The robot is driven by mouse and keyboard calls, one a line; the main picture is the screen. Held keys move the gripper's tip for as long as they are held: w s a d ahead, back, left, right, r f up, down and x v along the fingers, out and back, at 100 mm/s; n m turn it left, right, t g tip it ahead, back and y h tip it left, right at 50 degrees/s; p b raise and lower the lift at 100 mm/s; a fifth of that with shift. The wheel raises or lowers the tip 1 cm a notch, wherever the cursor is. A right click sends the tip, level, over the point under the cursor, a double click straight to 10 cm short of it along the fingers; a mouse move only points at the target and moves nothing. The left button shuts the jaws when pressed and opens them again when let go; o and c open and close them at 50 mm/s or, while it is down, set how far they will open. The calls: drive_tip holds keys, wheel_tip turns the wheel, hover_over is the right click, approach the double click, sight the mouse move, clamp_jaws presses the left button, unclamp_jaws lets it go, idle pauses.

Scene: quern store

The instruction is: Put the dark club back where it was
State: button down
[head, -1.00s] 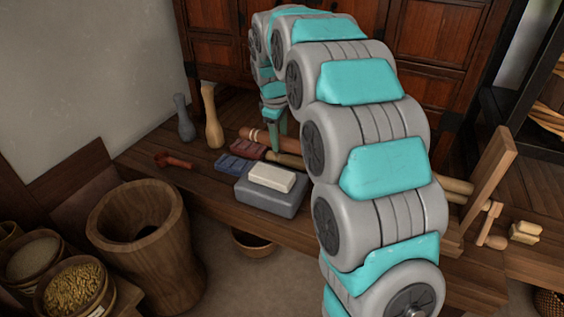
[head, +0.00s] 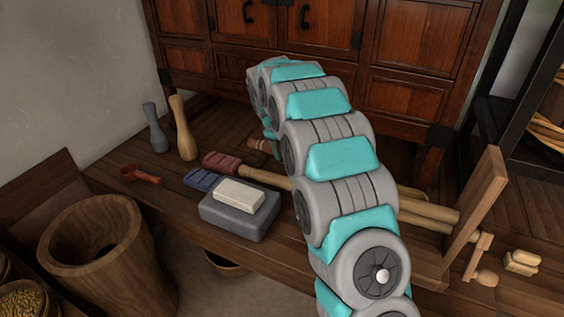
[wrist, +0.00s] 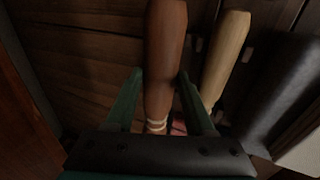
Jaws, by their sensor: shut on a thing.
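The dark club is reddish brown with pale bands near one end. In the wrist view the dark club (wrist: 165,55) runs between the two green fingers of my gripper (wrist: 160,75), which is shut on it. In the head view only the banded end of the dark club (head: 258,146) shows beside my arm, behind the red block. My gripper and the rest of the club are hidden there. A paler club (wrist: 226,55) lies just right of it in the wrist view. I cannot tell whether the dark club touches the wood below.
Upright grey (head: 156,130) and tan (head: 183,130) clubs stand left on the bench. A red block (head: 222,163), a blue block (head: 201,179) and a grey stone (head: 238,216) bearing a pale bar (head: 239,194) lie nearer. A cabinet (head: 320,35) stands behind.

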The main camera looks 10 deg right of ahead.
drive_tip(key=shift+f, duration=2.8)
drive_tip(key=shift+f, duration=0.55)
drive_tip(key=shift+c, duration=1.3)
unclamp_jaws()
drive_tip(key=shift+r, duration=0.5)
drive_tip(key=v, duration=1.2)
